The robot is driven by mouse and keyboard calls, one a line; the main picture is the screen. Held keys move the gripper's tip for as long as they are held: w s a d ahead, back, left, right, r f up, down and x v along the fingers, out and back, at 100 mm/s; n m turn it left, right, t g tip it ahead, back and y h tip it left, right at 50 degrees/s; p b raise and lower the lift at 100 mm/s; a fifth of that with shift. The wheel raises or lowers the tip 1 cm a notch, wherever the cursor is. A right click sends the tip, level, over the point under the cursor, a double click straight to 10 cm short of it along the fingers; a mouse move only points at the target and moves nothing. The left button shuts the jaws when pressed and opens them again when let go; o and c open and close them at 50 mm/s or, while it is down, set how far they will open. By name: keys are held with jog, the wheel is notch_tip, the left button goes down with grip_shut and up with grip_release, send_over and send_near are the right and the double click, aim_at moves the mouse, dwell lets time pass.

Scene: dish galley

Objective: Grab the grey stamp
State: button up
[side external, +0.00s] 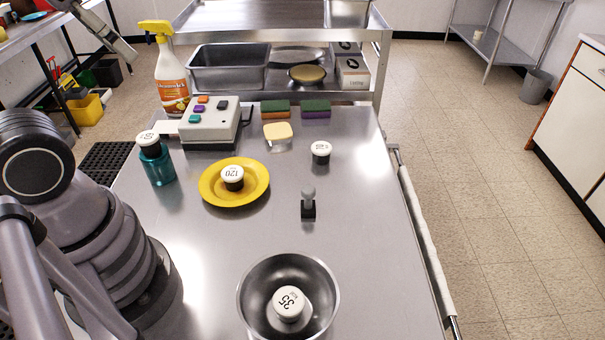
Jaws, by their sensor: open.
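The grey stamp (308,195) stands upright on the steel table, right of centre. It has a rounded grey handle on a small black base. Nothing touches it and there is bare steel around it. Part of my arm shows at the left edge of the view. My gripper is out of view, so its place relative to the stamp cannot be seen.
A yellow plate (210,197) bearing a white-topped piece (232,176) lies left of the stamp. A metal bowl (243,296) is in front, another white-topped piece (320,151) behind. A teal jar (158,169), button box (208,125) and spray bottle (170,80) stand farther left.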

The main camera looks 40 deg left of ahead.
jog(key=shift+w, duration=0.1)
jog(key=g, duration=0.1)
send_over(308, 199)
jog(key=s+a, duration=0.2)
jog(key=s, duration=0.2)
notch_tip(308, 199, down, 27)
jog(key=x, duration=0.7)
jog(key=shift+f, duration=0.35)
jog(key=shift+d+x, duration=0.25)
jog(key=shift+x, duration=1.2)
jog(key=shift+d+x, duration=0.2)
jog(key=shift+x, duration=1.25)
jog(key=shift+w+r, duration=0.1)
jog(key=shift+w, duration=0.05)
grip_shut()
